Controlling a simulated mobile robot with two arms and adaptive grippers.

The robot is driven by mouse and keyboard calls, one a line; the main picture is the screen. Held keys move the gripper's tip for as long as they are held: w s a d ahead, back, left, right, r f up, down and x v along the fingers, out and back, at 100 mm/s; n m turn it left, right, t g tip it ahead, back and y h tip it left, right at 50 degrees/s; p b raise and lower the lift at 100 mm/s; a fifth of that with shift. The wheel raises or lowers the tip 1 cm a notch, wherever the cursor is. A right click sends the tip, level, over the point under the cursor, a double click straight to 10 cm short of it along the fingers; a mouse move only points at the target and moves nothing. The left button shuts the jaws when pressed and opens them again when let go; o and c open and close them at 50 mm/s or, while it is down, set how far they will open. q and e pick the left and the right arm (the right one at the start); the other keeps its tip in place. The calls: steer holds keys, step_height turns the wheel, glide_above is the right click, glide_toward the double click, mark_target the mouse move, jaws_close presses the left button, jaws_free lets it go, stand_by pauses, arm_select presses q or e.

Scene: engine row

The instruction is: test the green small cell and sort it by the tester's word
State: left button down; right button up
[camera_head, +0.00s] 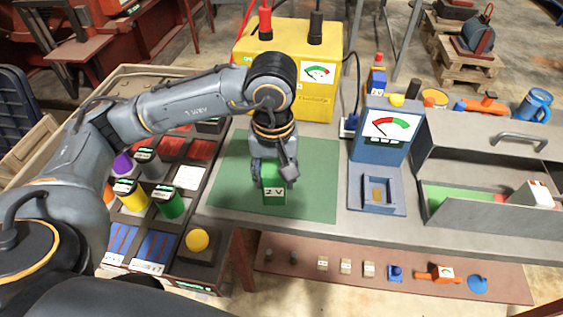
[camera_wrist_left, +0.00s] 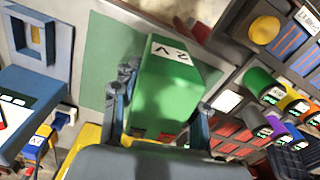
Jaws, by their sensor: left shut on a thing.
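The green small cell (camera_head: 273,192) is a green block marked "2 V" on a white label. My left gripper (camera_head: 272,180) comes down from above and is shut on it, over the green mat (camera_head: 315,190); I cannot tell whether the cell touches the mat. In the left wrist view the cell (camera_wrist_left: 165,75) sits between the two fingers, label side away from the palm. The blue tester (camera_head: 385,145) stands right of the mat, with a red-green dial and an empty-looking square cradle (camera_head: 380,197) in front. My right gripper is not in view.
A yellow box (camera_head: 290,75) with a dial and two plugs stands behind the mat. Left is a dark compartment rack (camera_head: 205,215) with coloured cylinders and a yellow knob (camera_head: 197,241). Right is a grey case (camera_head: 490,165) with a handle. A low shelf (camera_head: 320,283) holds small parts.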

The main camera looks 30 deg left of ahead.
arm_select(q)
steer(key=shift+w+r+n, duration=0.45)
steer(key=shift+r+n, duration=0.35)
steer(key=shift+n, duration=0.3)
steer(key=shift+w+a+n, duration=0.15)
steer(key=shift+w+n, duration=0.05)
steer(key=shift+n, duration=0.1)
steer(key=w+a+f+p, duration=0.1)
steer(key=w+f, duration=0.2)
steer(key=w, duration=0.1)
steer(key=w+a+f+p, duration=0.2)
steer(key=w+f, duration=0.1)
steer(key=w, duration=0.1)
steer(key=w+a+f+p, duration=0.1)
steer(key=w+a+f, duration=0.1)
steer(key=w, duration=0.2)
steer(key=shift+a+f, duration=0.2)
steer(key=shift+f, duration=0.2)
steer(key=shift+w+a+f+p, duration=0.15)
steer(key=shift+w+f+p, duration=0.1)
steer(key=shift+f+p, duration=0.15)
step_height(320, 180, down, 2)
steer(key=shift+f+p, duration=0.1)
steer(key=shift+p, duration=0.65)
steer(key=shift+f, duration=0.45)
steer(key=shift+f, duration=0.1)
